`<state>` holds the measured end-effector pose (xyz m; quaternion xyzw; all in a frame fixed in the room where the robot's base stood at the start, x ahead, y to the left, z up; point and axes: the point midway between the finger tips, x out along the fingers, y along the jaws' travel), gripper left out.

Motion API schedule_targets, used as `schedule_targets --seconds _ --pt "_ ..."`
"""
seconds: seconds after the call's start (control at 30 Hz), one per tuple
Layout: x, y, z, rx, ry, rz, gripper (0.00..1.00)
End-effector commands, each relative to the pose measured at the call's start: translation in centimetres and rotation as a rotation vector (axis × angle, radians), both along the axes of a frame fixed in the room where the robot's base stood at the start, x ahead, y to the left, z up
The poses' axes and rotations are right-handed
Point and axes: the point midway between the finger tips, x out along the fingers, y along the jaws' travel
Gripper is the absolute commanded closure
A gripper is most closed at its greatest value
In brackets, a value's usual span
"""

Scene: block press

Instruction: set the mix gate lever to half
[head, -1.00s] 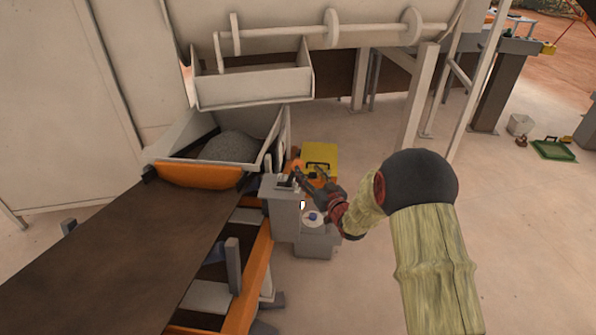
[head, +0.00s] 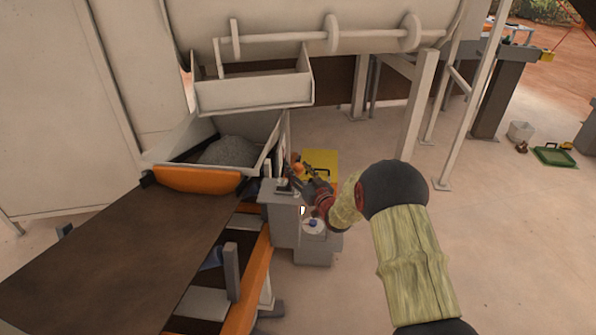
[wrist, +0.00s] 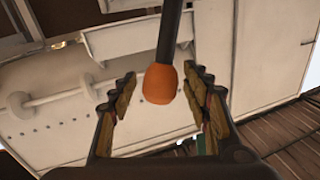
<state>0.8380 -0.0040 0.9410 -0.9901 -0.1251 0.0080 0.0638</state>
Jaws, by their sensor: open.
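The mix gate lever shows in the wrist view as a dark rod with an orange knob (wrist: 160,84) at its end. My gripper (wrist: 160,90) is open there, with one finger on each side of the knob and a gap on both sides; the knob lies nearer the right finger. In the head view my gripper (head: 296,176) is small, over the top of the grey control stand (head: 284,222). The orange lever knob (head: 297,168) shows there beside the gripper, partly hidden by it. The lever's base and any position marks cannot be made out.
A hopper with grey material (head: 230,152) stands left of the stand, above a brown conveyor belt (head: 120,255). A yellow box (head: 322,160) lies behind my gripper.

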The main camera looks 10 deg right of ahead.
Motion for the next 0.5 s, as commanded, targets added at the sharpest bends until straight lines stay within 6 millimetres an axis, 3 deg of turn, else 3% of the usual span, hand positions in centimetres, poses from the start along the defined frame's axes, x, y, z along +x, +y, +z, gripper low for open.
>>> schedule_targets --seconds 0.1,0.5 --pt "-0.02 0.00 0.01 0.000 0.000 0.000 0.52" --pt "-0.04 0.00 0.00 0.000 0.000 0.000 0.75"
